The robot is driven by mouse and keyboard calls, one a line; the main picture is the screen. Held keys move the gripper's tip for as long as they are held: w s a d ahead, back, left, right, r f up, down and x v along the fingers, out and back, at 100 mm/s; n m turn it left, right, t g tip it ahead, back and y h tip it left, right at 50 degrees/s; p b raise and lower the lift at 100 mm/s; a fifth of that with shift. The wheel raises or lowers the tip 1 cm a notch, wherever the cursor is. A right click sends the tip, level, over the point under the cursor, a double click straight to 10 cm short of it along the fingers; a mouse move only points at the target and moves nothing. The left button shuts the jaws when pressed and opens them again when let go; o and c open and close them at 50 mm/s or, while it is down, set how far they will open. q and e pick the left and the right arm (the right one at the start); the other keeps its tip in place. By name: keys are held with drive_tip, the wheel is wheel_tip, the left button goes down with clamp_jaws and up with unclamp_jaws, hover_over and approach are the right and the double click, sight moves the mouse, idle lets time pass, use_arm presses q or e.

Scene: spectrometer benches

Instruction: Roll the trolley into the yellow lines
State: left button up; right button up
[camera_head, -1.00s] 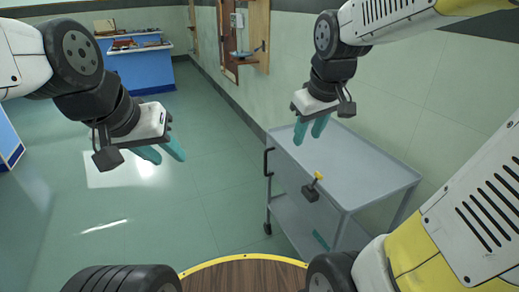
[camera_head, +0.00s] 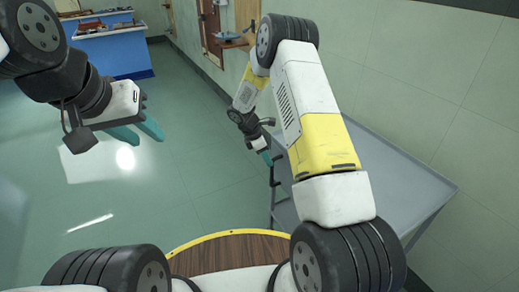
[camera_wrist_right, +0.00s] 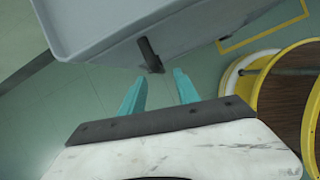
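The grey trolley (camera_head: 405,185) stands along the wall at the right in the head view, partly hidden behind my right arm. Its dark handle (camera_head: 272,178) is at the near left end. My right gripper (camera_head: 266,157) is just by that handle. In the right wrist view, my right gripper (camera_wrist_right: 160,88) is open, and the dark handle (camera_wrist_right: 150,55) lies just beyond the fingertips, below the trolley's grey edge (camera_wrist_right: 110,40). Yellow lines (camera_wrist_right: 265,33) show on the floor at the upper right there. My left gripper (camera_head: 138,131) is open and empty over the floor at the left.
A blue desk (camera_head: 112,52) with things on it stands at the far left. Wooden wall panels with a small shelf (camera_head: 230,38) are on the wall at the back. The green floor (camera_head: 190,150) between the desk and the trolley is clear.

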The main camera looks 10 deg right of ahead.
drive_tip(key=f, duration=0.2)
hover_over(271, 183)
drive_tip(key=f, duration=0.4)
drive_tip(key=w+f, duration=0.1)
drive_tip(key=f, duration=0.1)
drive_tip(key=shift+d+f, duration=0.1)
drive_tip(key=shift+d, duration=0.05)
drive_tip(key=shift+c, duration=0.5)
clamp_jaws()
idle(0.7)
